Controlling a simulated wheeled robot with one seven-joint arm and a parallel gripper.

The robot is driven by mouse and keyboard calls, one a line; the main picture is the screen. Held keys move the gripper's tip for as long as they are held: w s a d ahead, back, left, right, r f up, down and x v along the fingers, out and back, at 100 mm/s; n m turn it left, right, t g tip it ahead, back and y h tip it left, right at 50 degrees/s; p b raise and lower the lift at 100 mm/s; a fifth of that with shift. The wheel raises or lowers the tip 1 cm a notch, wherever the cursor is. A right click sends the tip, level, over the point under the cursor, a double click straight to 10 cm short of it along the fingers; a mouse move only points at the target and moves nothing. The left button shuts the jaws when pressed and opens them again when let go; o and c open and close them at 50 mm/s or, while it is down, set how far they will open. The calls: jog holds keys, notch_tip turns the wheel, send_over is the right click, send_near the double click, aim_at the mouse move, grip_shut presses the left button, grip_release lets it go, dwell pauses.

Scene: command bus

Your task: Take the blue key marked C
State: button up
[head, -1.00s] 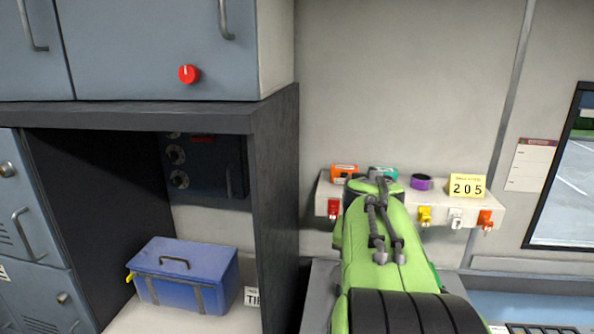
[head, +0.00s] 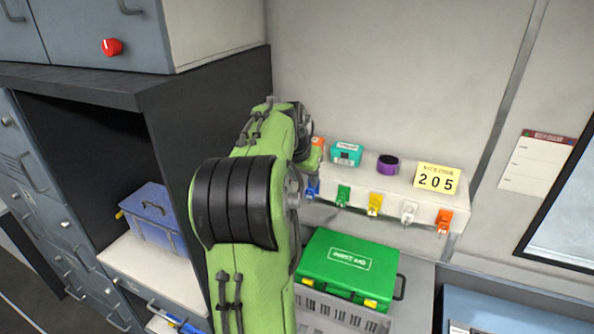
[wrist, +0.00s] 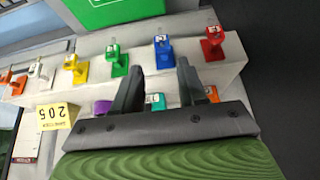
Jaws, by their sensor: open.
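The blue key (wrist: 162,52) hangs on the front of the white key shelf (wrist: 215,73), between the red key (wrist: 212,44) and the green key (wrist: 117,61) in the wrist view. A small tag sits on it, too small to read. In the head view the blue key (head: 312,188) shows just right of my arm. My gripper (wrist: 158,78) is open and empty, its two dark fingers pointing toward the blue key, apart from it. In the head view my arm hides the fingers and the red key.
Yellow (head: 375,204), white (head: 408,211) and orange (head: 444,221) keys hang along the same shelf. A green first-aid case (head: 350,263) lies below. A dark cabinet wall (head: 208,120) stands left.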

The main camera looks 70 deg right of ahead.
aim_at(309, 192)
jog(key=b+x, duration=0.1)
jog(key=x, duration=0.6)
jog(key=shift+w+a+f, duration=0.1)
jog(key=shift+w+f, duration=0.05)
jog(key=shift+f, duration=0.15)
jog(key=shift+b+x, duration=0.4)
jog(key=shift+x, duration=0.35)
jog(key=shift+r, duration=0.1)
jog(key=c, duration=0.7)
jog(key=shift+r, duration=0.1)
jog(key=shift+r, duration=0.15)
